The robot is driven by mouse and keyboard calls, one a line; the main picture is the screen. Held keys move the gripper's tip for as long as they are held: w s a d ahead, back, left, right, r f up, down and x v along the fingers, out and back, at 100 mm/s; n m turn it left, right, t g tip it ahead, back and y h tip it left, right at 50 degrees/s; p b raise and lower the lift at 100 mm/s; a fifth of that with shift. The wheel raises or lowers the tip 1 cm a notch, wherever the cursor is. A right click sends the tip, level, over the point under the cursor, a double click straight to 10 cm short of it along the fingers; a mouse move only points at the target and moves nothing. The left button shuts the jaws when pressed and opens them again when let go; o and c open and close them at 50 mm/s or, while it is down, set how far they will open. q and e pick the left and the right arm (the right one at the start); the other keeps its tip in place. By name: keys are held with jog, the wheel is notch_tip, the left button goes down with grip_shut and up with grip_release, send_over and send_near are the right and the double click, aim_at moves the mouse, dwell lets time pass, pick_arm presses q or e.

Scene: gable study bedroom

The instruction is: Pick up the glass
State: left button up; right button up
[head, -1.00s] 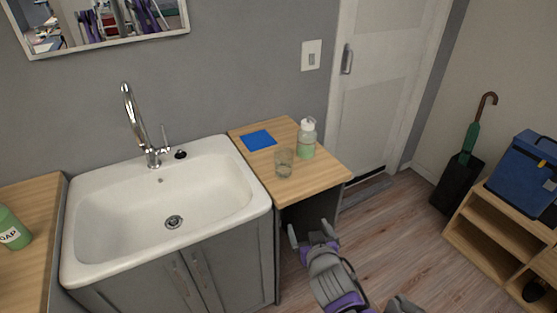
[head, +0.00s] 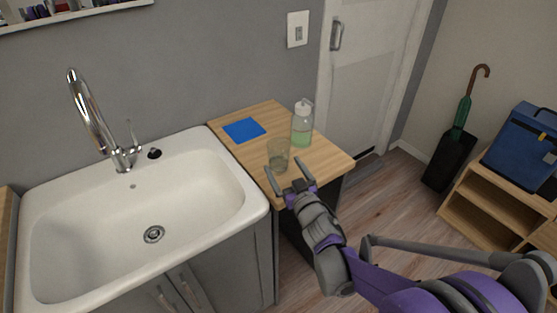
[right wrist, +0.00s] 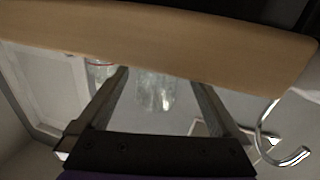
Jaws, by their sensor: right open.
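The clear glass (head: 278,156) stands upright on the small wooden counter (head: 322,160) to the right of the sink, close to the front edge. My right gripper (head: 287,177) is open and empty, just in front of the glass, with its fingers pointing toward it. In the right wrist view, the glass (right wrist: 155,91) shows between and beyond the open fingers (right wrist: 160,90), partly cut off by the counter edge (right wrist: 160,35). I cannot tell whether the fingertips are beside the glass. My left gripper is not in view.
A soap bottle (head: 302,124) with green liquid stands close behind the glass to the right. A blue cloth or pad (head: 244,130) lies behind left. The white sink (head: 60,225) and its faucet (head: 95,120) are left. A shelf (head: 480,205) with a blue bag stands far right.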

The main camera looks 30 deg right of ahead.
jog(key=w, duration=0.5)
jog(key=shift+d+r, duration=0.1)
jog(key=shift+d, duration=0.3)
jog(key=c, duration=1.5)
